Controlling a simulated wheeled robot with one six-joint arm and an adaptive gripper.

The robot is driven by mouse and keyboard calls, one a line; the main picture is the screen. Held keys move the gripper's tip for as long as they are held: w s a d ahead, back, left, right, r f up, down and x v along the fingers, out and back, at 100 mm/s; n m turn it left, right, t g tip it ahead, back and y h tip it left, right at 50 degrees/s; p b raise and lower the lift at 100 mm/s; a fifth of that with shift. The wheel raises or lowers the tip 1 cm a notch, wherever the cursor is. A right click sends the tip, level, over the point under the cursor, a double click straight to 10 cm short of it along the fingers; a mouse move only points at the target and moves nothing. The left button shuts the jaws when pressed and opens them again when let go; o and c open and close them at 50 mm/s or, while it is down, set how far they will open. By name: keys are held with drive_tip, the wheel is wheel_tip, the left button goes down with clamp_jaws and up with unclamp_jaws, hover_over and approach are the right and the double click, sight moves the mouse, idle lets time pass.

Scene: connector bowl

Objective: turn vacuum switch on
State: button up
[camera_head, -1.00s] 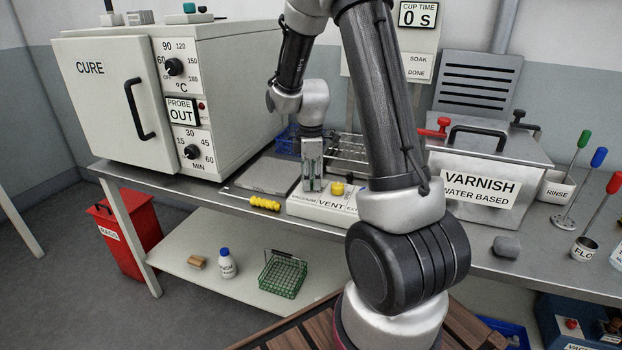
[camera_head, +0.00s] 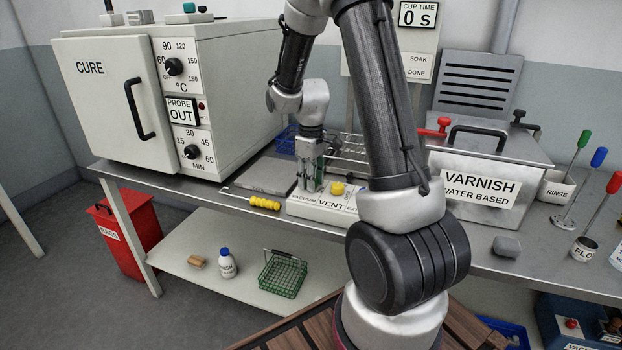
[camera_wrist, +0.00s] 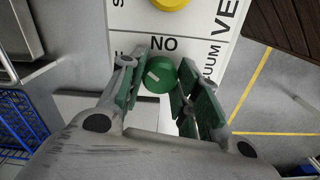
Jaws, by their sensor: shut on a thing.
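The white control panel (camera_head: 325,206) with VACUUM and VENT lettering lies on the bench's front edge. In the wrist view a round green switch knob (camera_wrist: 158,74) with a short white mark sits on that panel (camera_wrist: 205,50), by letters that read "NO" from this side. My gripper (camera_head: 310,188) is down on the panel's left part, pointing downward. In the wrist view its green-padded fingers (camera_wrist: 160,80) stand on both sides of the knob and are shut on it. In the head view the fingers hide the knob.
A yellow button (camera_head: 338,188) is just right of my gripper. A wire rack (camera_head: 347,150) stands behind, and a blue basket (camera_head: 287,140) behind left. The CURE oven (camera_head: 125,100) is to the left, the varnish tank (camera_head: 485,180) to the right. A yellow-handled tool (camera_head: 264,203) lies at the bench edge.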

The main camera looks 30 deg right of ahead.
drive_tip(key=m, duration=0.5)
drive_tip(key=shift+m, duration=0.3)
drive_tip(key=m, duration=0.4)
drive_tip(key=shift+m, duration=0.4)
drive_tip(key=o, duration=1)
wheel_tip(320, 180, up, 12)
drive_tip(key=shift+r, duration=0.1)
idle(0.4)
